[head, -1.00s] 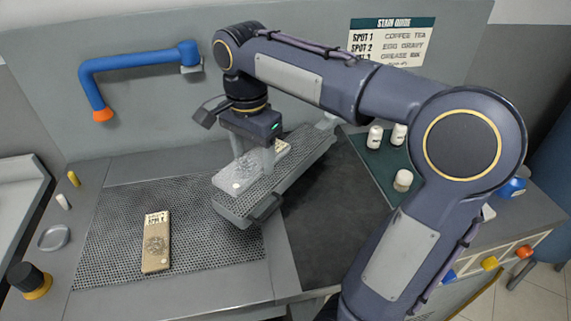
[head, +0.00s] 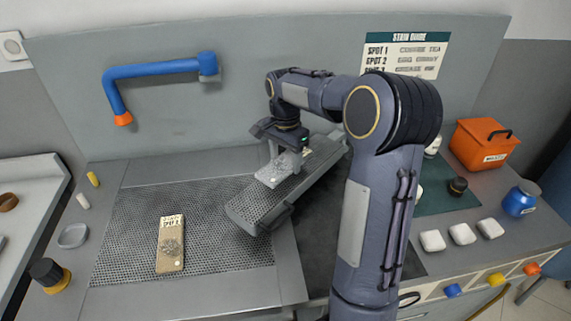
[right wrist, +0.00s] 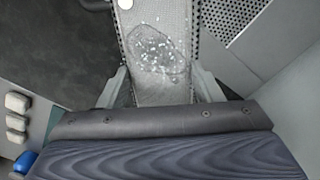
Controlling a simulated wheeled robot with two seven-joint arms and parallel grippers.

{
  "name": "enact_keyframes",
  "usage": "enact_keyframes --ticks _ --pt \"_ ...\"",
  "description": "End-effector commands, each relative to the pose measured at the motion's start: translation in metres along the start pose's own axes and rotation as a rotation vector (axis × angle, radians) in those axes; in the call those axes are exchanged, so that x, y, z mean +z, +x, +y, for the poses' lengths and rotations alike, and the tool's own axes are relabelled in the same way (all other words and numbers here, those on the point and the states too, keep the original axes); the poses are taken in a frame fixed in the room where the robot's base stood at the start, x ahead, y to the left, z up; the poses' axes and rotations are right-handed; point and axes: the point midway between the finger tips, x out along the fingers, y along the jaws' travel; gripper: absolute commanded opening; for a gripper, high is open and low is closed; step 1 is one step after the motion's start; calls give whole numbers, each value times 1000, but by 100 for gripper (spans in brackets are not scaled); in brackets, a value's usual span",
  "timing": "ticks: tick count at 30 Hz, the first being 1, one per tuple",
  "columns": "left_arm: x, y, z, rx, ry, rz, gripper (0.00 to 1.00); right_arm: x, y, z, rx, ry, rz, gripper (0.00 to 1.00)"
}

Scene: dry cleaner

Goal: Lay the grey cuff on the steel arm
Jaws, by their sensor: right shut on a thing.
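The grey cuff (head: 268,178), with a darker speckled stain, is between the fingers of my right gripper (head: 288,156), which is shut on it. It is over the perforated steel arm (head: 245,212), roughly along its length; I cannot tell whether it touches the surface. A pale label shows beyond the fingers. In the right wrist view the cuff (right wrist: 157,45) runs between the fingertips (right wrist: 160,88), with perforated steel (right wrist: 226,18) beside it. My left gripper is not in view.
A blue pipe (head: 155,70) with an orange tip juts from the back panel. Several white pads (head: 462,234), a blue bottle (head: 520,199) and an orange box (head: 485,145) stand right. A black knob (head: 47,272) is front left. The dark counter right of the steel arm looks clear.

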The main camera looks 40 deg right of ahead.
Motion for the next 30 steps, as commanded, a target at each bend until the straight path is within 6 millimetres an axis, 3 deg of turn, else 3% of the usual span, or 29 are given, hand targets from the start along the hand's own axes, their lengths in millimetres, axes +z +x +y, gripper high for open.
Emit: enact_keyframes --ticks 6,18,19,23,30 --pt "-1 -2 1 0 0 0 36 0 28 0 2 1 -1 37" --pt "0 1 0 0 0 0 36 0 34 0 1 0 0 37" --pt "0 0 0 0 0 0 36 0 34 0 0 1 0 62" --pt "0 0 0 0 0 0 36 0 33 0 1 1 0 79" --pt "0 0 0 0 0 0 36 0 33 0 1 1 0 81"
